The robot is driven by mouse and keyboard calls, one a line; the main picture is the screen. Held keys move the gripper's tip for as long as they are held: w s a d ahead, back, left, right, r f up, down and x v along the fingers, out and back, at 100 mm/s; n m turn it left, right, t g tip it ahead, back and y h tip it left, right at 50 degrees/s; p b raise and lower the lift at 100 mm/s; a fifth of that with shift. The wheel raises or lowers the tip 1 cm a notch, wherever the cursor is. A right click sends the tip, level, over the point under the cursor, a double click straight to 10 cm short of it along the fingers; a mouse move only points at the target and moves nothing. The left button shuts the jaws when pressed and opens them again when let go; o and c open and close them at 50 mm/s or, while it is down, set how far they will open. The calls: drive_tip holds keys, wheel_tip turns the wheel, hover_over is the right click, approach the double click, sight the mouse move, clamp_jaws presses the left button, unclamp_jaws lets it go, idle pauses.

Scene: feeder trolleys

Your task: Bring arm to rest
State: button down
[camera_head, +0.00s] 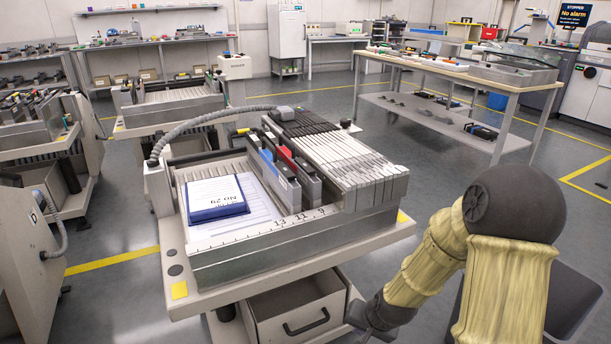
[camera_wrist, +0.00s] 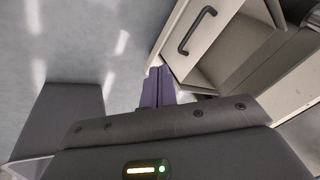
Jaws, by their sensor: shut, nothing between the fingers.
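My arm is bent low at the right of the head view, in a pale yellow cover with dark joints. My gripper shows in the wrist view (camera_wrist: 159,88) with its two fingers side by side, shut and empty. It points toward the open drawer (camera_wrist: 183,62) under the trolley and looks apart from it. In the head view the arm's dark lower end is beside the drawer's right side, and the fingertips are hard to make out there.
The feeder trolley (camera_head: 285,258) stands close in front, with a blue-edged box (camera_head: 216,198) and several feeders on top. Its drawer (camera_head: 297,315) sticks out below. A workbench (camera_head: 460,72) stands behind at right, and more trolleys stand at left. Grey floor (camera_head: 420,175) lies between.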

drive_tip(key=s+d+r+n+g+h+p, duration=0.2)
drive_tip(key=s+r+n+p, duration=0.25)
drive_tip(key=s+r, duration=0.9)
wheel_tip(320, 180, up, 39)
drive_tip(key=w+p, duration=0.2)
drive_tip(key=p, duration=3.4)
drive_tip(key=shift+w, duration=0.2)
drive_tip(key=shift+f, duration=0.1)
